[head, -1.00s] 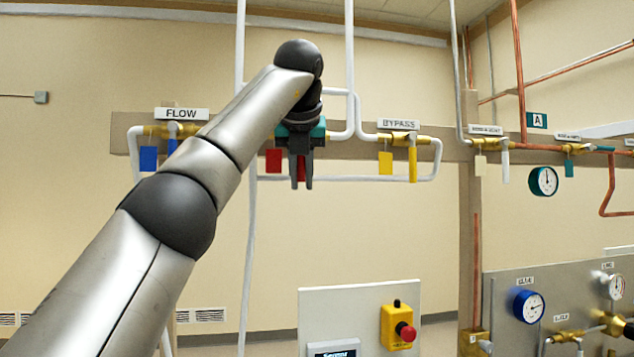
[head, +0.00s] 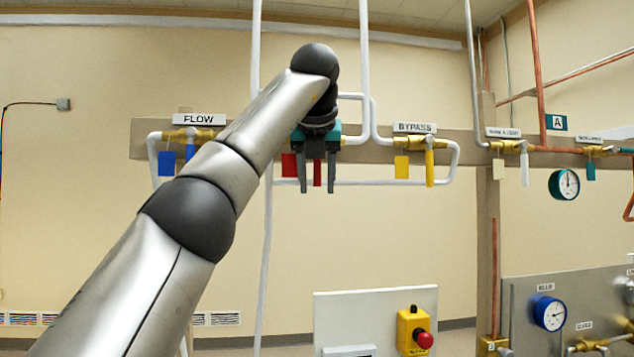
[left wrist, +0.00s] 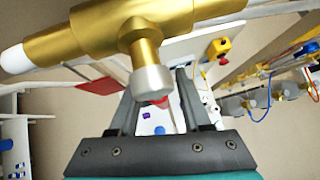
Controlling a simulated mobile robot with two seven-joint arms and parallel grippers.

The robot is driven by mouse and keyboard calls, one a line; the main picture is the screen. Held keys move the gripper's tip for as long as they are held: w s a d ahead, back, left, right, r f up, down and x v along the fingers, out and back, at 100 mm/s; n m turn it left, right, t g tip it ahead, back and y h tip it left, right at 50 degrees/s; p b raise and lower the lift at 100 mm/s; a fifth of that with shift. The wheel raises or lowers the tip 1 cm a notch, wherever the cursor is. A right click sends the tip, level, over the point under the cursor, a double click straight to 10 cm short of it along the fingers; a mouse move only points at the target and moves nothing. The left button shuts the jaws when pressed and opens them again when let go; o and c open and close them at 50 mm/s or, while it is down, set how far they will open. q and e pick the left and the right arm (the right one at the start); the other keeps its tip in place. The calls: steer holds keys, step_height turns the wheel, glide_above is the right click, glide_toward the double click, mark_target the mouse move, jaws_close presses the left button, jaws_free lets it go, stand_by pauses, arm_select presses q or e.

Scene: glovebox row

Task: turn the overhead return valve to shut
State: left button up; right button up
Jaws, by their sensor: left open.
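The middle overhead valve has a red handle (head: 317,173) hanging straight down and a red tag (head: 289,165) to its left. My left arm hides its label and most of its body in the head view. My left gripper (head: 317,188) is open, with the red handle showing between its fingers. In the left wrist view, the brass valve body (left wrist: 95,35) with its grey-capped stem fills the top. A bit of the red handle (left wrist: 160,102) shows below the cap, between the open fingers (left wrist: 155,90). I cannot tell whether the fingers touch it. My right gripper is not in view.
The FLOW valve (head: 190,134) with a blue tag is to the left, and the BYPASS valve (head: 420,143) with a yellow handle is to the right. White pipes (head: 365,60) run close beside my gripper. A panel with a red button (head: 424,340) stands below.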

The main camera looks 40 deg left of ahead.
arm_select(q)
steer(key=v, duration=1.5)
steer(key=shift+w+d, duration=0.1)
